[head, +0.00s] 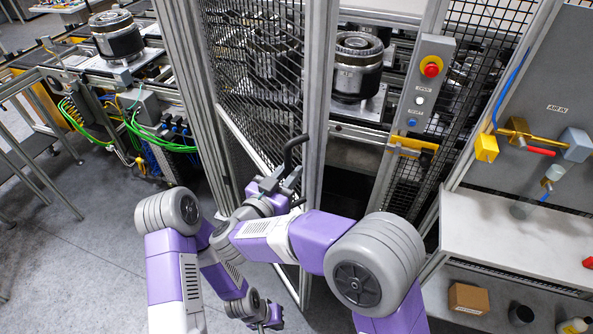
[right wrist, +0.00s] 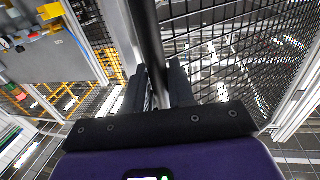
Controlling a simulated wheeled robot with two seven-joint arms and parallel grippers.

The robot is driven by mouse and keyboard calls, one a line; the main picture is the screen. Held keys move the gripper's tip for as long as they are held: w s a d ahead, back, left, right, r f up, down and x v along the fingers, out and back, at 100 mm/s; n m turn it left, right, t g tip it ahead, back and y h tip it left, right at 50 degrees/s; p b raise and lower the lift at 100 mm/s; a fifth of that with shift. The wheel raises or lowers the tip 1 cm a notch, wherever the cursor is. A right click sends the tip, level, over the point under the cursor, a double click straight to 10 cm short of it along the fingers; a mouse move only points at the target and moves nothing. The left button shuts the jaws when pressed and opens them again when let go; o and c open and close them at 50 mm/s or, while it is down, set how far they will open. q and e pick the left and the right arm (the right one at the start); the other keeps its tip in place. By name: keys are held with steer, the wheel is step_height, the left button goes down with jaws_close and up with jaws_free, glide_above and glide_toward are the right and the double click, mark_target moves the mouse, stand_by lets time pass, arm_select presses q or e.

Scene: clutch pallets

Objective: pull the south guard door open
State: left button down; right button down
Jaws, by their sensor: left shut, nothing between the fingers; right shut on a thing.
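The south guard door (head: 262,60) is a black mesh panel in a grey metal frame. It stands ajar, with a gap between its right edge post and the post carrying the button box. Its black bar handle (head: 293,148) is on that edge. My right gripper (head: 283,178) is shut on the handle. In the right wrist view the handle (right wrist: 150,40) runs between the fingers (right wrist: 155,85), with mesh behind. My left gripper (head: 268,318) is low near the floor, shut and empty, partly hidden at the picture's bottom.
A button box (head: 425,85) with a red emergency button is right of the gap. Metal clutch units (head: 358,68) stand inside the cell, another (head: 117,36) on the left conveyor. A bench (head: 510,235) with valves is at right. Grey floor (head: 70,255) is free at left.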

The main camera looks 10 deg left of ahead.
stand_by(0.4)
steer(key=c, duration=1.1)
jaws_free()
steer(key=shift+r, duration=0.1)
